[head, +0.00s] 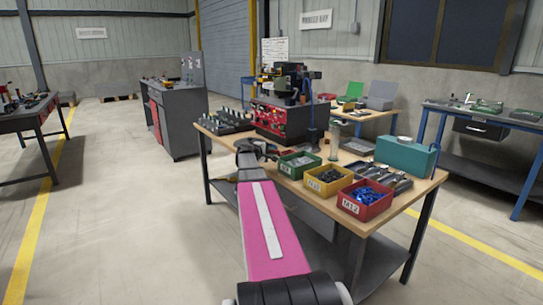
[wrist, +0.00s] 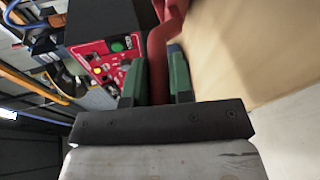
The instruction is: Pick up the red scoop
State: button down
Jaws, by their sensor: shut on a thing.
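The red scoop (wrist: 158,52) is between the two green-padded fingers of my gripper (wrist: 155,84) in the wrist view. The fingers are shut on its narrow part, and the rest of it runs up and out of the top of the picture. In the head view my gripper (head: 260,148) is over the left front edge of the wooden workbench (head: 221,131). The scoop cannot be made out there, as my own arm and gripper cover that spot.
Green (head: 300,165), yellow (head: 328,182) and red (head: 365,201) parts bins line the bench's front edge, right of my gripper. A machine with a red control panel (head: 279,122) stands behind it. A teal box (head: 405,157) is at the right. Open floor lies left.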

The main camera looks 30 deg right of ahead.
jog(key=w+a+r, duration=0.7)
jog(key=a+r, duration=0.2)
jog(key=r, duration=0.1)
jog(key=shift+a, duration=0.2)
dwell(1.3)
